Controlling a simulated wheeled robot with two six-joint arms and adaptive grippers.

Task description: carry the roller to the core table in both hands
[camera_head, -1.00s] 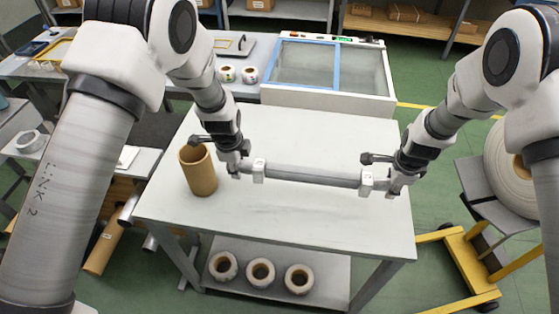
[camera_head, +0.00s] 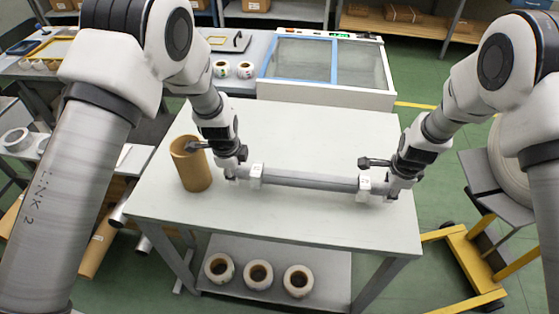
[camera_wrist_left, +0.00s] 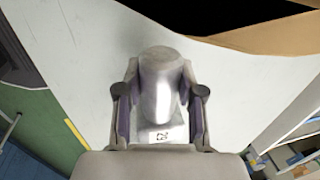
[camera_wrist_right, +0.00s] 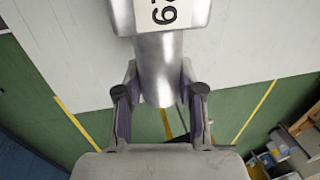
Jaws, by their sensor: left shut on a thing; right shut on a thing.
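The grey metal roller (camera_head: 312,181) is held level, crosswise over the core table (camera_head: 290,228), a pale grey table with a lower shelf. White labelled blocks sit near both its ends. My left gripper (camera_head: 235,174) is shut on its left end; that end also shows between the fingers in the left wrist view (camera_wrist_left: 160,85). My right gripper (camera_head: 392,188) is shut on its right end, which shows in the right wrist view (camera_wrist_right: 159,70) beside a numbered block. The roller is close to the tabletop; I cannot tell whether it touches.
A brown cardboard core (camera_head: 191,165) stands upright on the table, close beside my left gripper. Several white rolls (camera_head: 258,274) lie on the lower shelf. A glass-topped machine (camera_head: 328,70) stands behind the table. A yellow-framed cart (camera_head: 470,262) is at the right. The tabletop's front is clear.

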